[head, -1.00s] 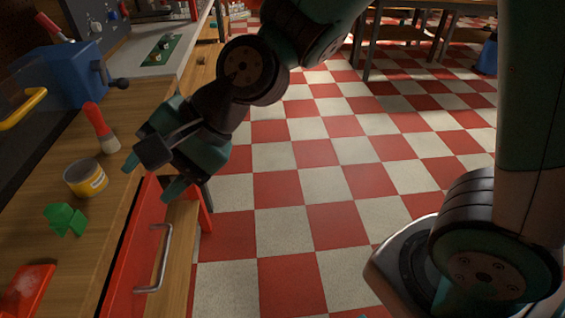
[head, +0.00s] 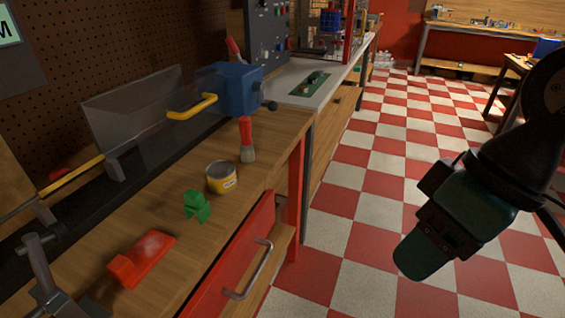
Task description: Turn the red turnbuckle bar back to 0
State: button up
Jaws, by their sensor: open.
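I cannot make out a red turnbuckle bar with certainty in the head view. My gripper (head: 418,258) is at the right, over the checkered floor and well apart from the workbench. It points down and to the left, is open, and holds nothing that I can see. The gap between its fingers is hidden from this side.
The wooden bench (head: 205,245) at the left bears a red-handled brush (head: 246,140), yellow tin (head: 221,178), green block (head: 197,207), red tool (head: 142,260) and blue machine (head: 230,88). A red drawer (head: 235,250) juts out. Floor is clear right of the bench.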

aim_at(60, 178)
jog(key=u, duration=1.55)
